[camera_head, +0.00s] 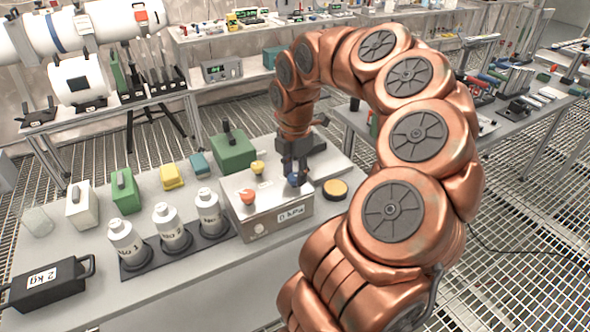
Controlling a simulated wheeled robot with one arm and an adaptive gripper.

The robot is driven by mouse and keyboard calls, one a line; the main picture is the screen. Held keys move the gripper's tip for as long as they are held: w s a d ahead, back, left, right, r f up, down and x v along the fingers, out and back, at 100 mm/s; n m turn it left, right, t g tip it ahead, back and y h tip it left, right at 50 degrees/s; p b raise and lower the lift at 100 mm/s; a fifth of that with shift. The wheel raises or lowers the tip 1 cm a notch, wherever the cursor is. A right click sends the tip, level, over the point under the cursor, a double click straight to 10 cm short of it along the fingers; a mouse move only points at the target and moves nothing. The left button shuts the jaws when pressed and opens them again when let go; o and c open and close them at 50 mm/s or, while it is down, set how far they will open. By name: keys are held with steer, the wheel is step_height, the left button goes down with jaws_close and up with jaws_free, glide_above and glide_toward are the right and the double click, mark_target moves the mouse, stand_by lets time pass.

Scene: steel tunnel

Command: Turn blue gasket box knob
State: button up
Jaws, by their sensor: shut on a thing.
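A grey metal gasket box (262,216) stands on the near table, with a "0 kPa" label on its front. On its top are an orange knob (247,197) at the front left, a yellow knob (258,168) at the back and a blue knob (294,180) at the right. My copper-coloured arm arches over from the right, and my dark gripper (294,166) points down at the blue knob. Its fingers are shut on the blue knob and hide part of it. The yellow and orange knobs are clear of the fingers.
Left of the box stand several white bottles (168,228) in a dark rack. A green box (232,152) is close behind, and a yellow-topped round piece (335,190) is close on the right. A black 2 kg weight (45,284) lies at the front left.

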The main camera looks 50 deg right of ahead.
mark_target(295, 175)
steer(key=shift+n+p, duration=0.4)
steer(key=shift+n, duration=1.3)
steer(key=o, duration=1.2)
steer(key=shift+c, duration=0.2)
step_height(295, 175, up, 12)
